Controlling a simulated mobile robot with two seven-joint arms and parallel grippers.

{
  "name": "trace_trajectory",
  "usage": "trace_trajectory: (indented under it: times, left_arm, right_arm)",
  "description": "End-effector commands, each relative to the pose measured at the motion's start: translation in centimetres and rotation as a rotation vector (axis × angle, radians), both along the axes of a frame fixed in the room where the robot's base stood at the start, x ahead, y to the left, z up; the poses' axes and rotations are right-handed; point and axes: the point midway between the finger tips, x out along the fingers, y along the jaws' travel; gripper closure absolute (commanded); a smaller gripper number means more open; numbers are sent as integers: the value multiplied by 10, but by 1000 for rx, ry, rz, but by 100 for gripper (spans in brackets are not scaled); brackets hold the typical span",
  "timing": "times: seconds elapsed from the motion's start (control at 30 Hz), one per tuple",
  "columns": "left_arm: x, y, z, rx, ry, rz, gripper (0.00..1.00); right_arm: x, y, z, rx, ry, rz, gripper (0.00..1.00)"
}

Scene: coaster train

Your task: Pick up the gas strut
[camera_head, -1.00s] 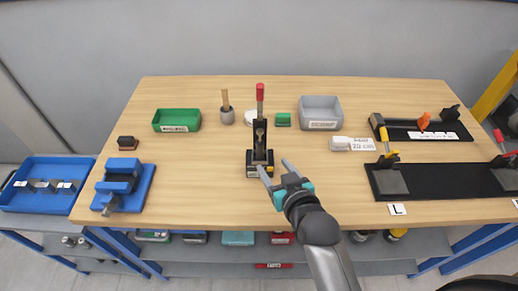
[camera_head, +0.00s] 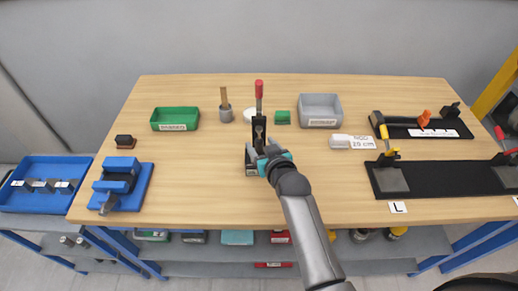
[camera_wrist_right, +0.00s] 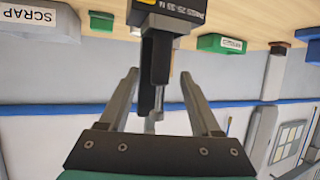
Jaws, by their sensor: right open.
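A black press (camera_head: 259,128) with a red-topped lever (camera_head: 259,89) stands near the middle of the table. In the right wrist view its labelled base (camera_wrist_right: 170,12) is at the top. What looks like the gas strut, a dark body with a thin silver rod (camera_wrist_right: 158,97), stands upright at the press; I cannot tell exactly where strut and press part. My right gripper (camera_head: 262,158) is at the front of the press, low over the table. In its wrist view the open fingers (camera_wrist_right: 159,78) lie either side of the rod, apart from it. My left gripper is out of view.
A blue vise (camera_head: 121,184) and blue tray (camera_head: 42,181) are at the left. Black clamp fixtures (camera_head: 440,178) take up the right. The table is clear just left of the press.

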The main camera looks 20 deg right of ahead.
Motion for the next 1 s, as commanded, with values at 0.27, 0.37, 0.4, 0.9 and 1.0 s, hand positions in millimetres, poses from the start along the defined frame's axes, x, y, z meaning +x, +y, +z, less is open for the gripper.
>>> trace_trajectory:
  times: [0.27, 0.37, 0.4, 0.9, 1.0]
  left_arm:
    - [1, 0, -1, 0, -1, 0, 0]
    - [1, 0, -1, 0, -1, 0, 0]
    - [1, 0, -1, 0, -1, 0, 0]
    - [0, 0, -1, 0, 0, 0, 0]
    - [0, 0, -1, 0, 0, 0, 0]
  right_arm:
    - [6, 0, -2, 0, -1, 0, 35]
    - [5, 0, -2, 0, -1, 0, 39]
    - [5, 0, -2, 0, -1, 0, 43]
    - [5, 0, -2, 0, -1, 0, 99]
    - [5, 0, -2, 0, -1, 0, 100]
